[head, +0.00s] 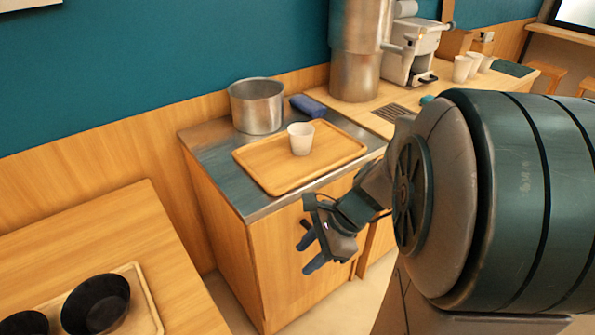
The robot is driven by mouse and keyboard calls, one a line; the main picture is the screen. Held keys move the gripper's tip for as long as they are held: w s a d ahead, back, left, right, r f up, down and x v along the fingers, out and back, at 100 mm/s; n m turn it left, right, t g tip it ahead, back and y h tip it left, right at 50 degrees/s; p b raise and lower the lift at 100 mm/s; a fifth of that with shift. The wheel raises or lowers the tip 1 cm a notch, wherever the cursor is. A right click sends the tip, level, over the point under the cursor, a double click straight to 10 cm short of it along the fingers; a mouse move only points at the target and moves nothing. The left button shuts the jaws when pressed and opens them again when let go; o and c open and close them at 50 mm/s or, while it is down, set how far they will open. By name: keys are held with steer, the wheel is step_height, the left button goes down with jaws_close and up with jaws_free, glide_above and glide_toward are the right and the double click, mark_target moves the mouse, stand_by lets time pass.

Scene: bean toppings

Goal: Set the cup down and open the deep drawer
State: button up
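A white cup (301,139) stands upright on a wooden tray (262,176) on the metal-topped counter. My gripper (309,252) is below the counter edge, in front of the wooden cabinet front (282,286). Its two blue fingertips are apart with nothing seen between them, and the cup is out of its grasp. I cannot tell whether the fingers touch the cabinet. No drawer outline or handle is clear; my gripper and arm cover part of the front.
A metal pot (257,106) and a dark blue folded item (308,106) sit behind the tray. A grinder-like machine (412,50) and cups (462,68) stand farther right. A table (124,232) with black bowls (97,304) is at lower left. My arm blocks the right side.

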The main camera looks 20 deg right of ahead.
steer(key=w+d+f+m+t+y+b, duration=0.3)
steer(key=w+d+f+m+t+b, duration=0.45)
steer(key=m, duration=0.85)
steer(key=w+d+f+m+t+h+b, duration=0.1)
steer(key=d+f+m+t+h, duration=0.15)
steer(key=d+m, duration=0.5)
steer(key=w+d+f+m+t+h+b, duration=0.1)
steer(key=d+f+m+t, duration=0.25)
steer(key=d+m, duration=0.35)
steer(key=shift+m, duration=0.45)
steer(key=b+x, duration=0.1)
steer(key=x, duration=0.3)
steer(key=b+x, duration=0.1)
steer(key=x, duration=0.4)
steer(key=b+x, duration=0.2)
steer(key=x, duration=0.2)
steer(key=shift+a+f, duration=0.3)
steer(key=shift+a, duration=0.05)
jaws_close()
